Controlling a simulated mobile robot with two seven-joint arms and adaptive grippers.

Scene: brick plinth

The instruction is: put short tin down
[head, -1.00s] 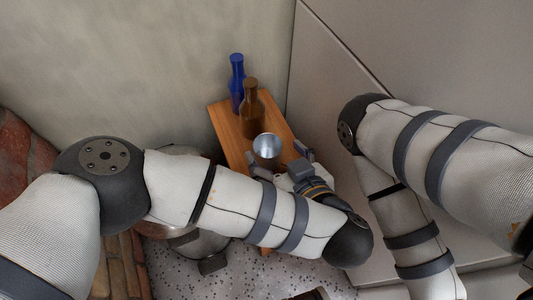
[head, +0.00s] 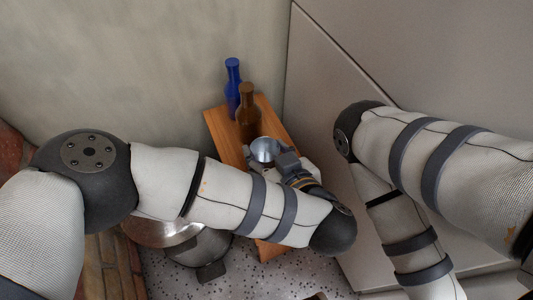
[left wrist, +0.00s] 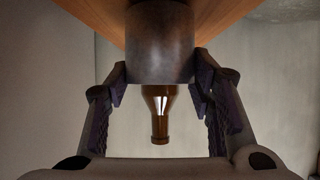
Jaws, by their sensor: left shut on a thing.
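The short tin is a dull metal cup with an open, pale top (head: 265,149). It is upright on or just above the wooden board, in front of the brown bottle; I cannot tell whether its base touches. My left gripper (head: 285,163) is shut on it from the near side. In the left wrist view, which looks upside down, the tin (left wrist: 160,42) sits between the two fingers of the gripper (left wrist: 160,74). My right gripper is out of view; only its arm shows at the right.
The narrow wooden board (head: 222,130) carries a brown bottle (head: 248,118) and a blue bottle (head: 232,85) behind the tin. A wall is at the back and a grey panel (head: 325,110) at the right. A round metal pot (head: 205,246) is low at the left.

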